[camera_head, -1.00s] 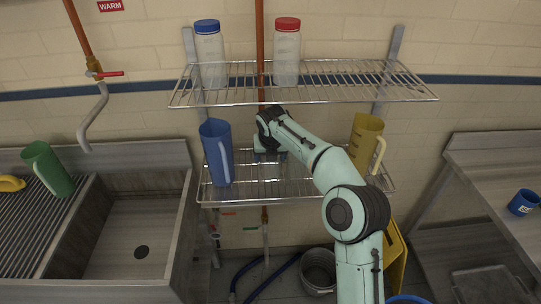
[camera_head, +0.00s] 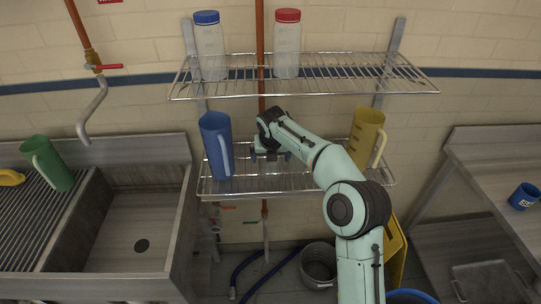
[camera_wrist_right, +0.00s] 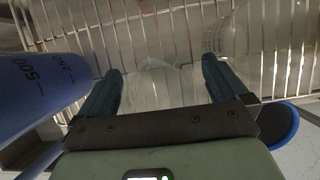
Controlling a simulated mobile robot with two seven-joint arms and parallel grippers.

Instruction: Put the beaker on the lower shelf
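The lower shelf (camera_head: 240,187) is a wire rack on the wall. My right gripper (camera_head: 270,156) is over its middle, just right of a blue jug (camera_head: 217,145). In the right wrist view my right gripper (camera_wrist_right: 160,68) has its fingers spread well apart. A faint clear beaker (camera_wrist_right: 156,88) shows between them with the shelf wires behind; its outline is hard to make out, and no finger clearly presses on it. In the head view I cannot make out the beaker near the gripper. My left gripper is not in view.
The blue jug (camera_wrist_right: 30,80) is close beside the left finger. A yellow jug (camera_head: 366,138) stands at the shelf's right. The upper shelf (camera_head: 300,91) holds two clear bottles, blue-lidded (camera_head: 209,50) and red-lidded (camera_head: 287,45). A sink (camera_head: 130,225) is left, a counter (camera_head: 500,170) right.

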